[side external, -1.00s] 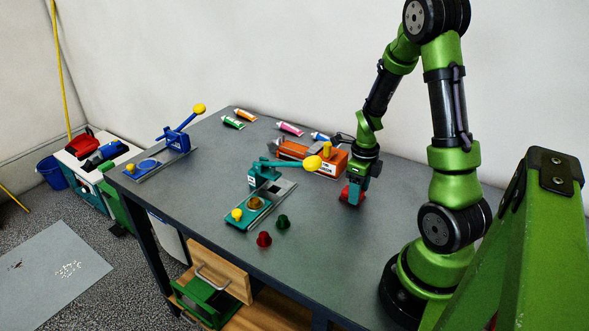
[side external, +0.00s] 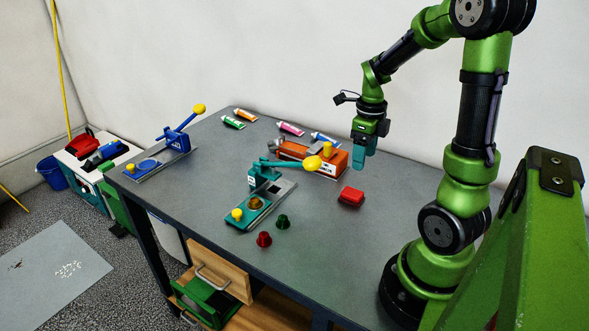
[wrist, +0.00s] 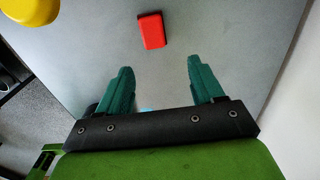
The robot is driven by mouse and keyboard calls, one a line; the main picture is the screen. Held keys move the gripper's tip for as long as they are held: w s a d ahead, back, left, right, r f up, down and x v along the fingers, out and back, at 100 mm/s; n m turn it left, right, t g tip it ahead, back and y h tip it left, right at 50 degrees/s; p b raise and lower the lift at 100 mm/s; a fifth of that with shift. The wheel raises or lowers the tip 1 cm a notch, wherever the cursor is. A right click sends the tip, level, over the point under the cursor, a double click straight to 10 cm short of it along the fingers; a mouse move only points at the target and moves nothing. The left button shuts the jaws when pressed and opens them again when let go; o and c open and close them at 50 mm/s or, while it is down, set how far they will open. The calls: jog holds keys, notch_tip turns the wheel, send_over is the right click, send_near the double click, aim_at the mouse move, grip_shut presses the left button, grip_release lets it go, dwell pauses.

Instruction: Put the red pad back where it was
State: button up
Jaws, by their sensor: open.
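The red pad (side external: 351,196) lies flat on the grey table, to the right of the teal press (side external: 262,196). In the wrist view the red pad (wrist: 152,31) lies on bare table beyond my fingertips, with a clear space around it. My gripper (side external: 363,163) is raised above the table, behind the pad and near the right end of the orange box. In the wrist view its teal fingers (wrist: 158,68) are spread apart with nothing between them. My gripper is not touching the pad.
Red (side external: 264,239) and green (side external: 282,222) knobs stand in front. A blue press (side external: 174,145) and several paint tubes (side external: 290,129) are farther left and back.

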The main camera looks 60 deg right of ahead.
jog(key=a+r+n+t+y, duration=0.1)
jog(key=a+r+n+t, duration=0.2)
jog(key=a+n, duration=0.9)
jog(key=a+r+n+t+y, duration=0.1)
jog(key=a+r+n+t, duration=0.3)
jog(key=a+r+n, duration=0.5)
jog(key=a+n, duration=0.2)
jog(key=n, duration=0.9)
jog(key=shift+w+a, duration=0.15)
jog(key=shift+a, duration=0.25)
jog(key=shift+r, duration=0.1)
